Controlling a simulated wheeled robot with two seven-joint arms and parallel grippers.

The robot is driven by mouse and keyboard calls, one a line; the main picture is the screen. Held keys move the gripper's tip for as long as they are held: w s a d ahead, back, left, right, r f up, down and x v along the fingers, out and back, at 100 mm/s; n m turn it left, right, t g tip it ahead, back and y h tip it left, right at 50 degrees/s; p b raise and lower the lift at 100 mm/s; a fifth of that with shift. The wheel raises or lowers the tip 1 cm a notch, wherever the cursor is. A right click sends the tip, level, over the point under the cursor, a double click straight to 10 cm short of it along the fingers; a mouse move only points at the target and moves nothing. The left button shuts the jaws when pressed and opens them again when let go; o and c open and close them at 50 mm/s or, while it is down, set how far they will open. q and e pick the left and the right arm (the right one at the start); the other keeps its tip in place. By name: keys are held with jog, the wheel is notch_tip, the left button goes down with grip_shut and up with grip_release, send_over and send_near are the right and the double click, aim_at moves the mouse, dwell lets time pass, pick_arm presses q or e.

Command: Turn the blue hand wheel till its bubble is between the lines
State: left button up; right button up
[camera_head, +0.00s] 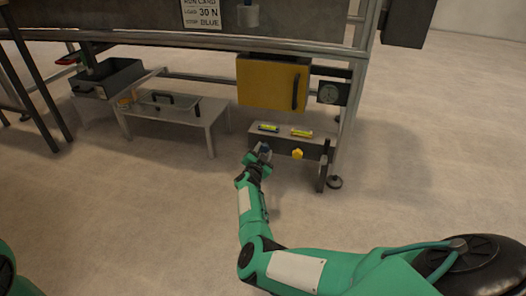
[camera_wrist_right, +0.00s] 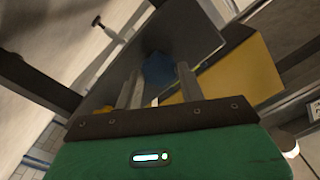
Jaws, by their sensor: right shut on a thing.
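The blue hand wheel (camera_head: 264,147) is on the front of a dark beam under the sandbed, mostly hidden behind my right gripper (camera_head: 261,152). In the right wrist view the blue wheel (camera_wrist_right: 158,72) sits between the two fingers of my right gripper (camera_wrist_right: 159,76), which is shut on it. On top of the beam lie a vial with a blue mount (camera_head: 268,127) and a yellow vial (camera_head: 301,133). Their bubbles and lines are too small to read. My left gripper is out of view.
A yellow hand wheel (camera_head: 297,154) is close to the right of the blue one. The floor in front is clear.

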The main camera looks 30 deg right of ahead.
jog(key=m, duration=0.3)
jog(key=shift+f+m, duration=0.1)
jog(key=shift+m, duration=0.3)
jog(key=m, duration=0.3)
jog(key=shift+s+f+m+b, duration=0.1)
jog(key=shift+m+b, duration=0.2)
jog(key=shift+b, duration=0.1)
jog(key=m+b, duration=0.1)
jog(key=m, duration=0.4)
jog(key=shift+f, duration=0.1)
jog(key=shift+m, duration=0.3)
jog(key=o, duration=0.9)
jog(key=shift+o, duration=0.2)
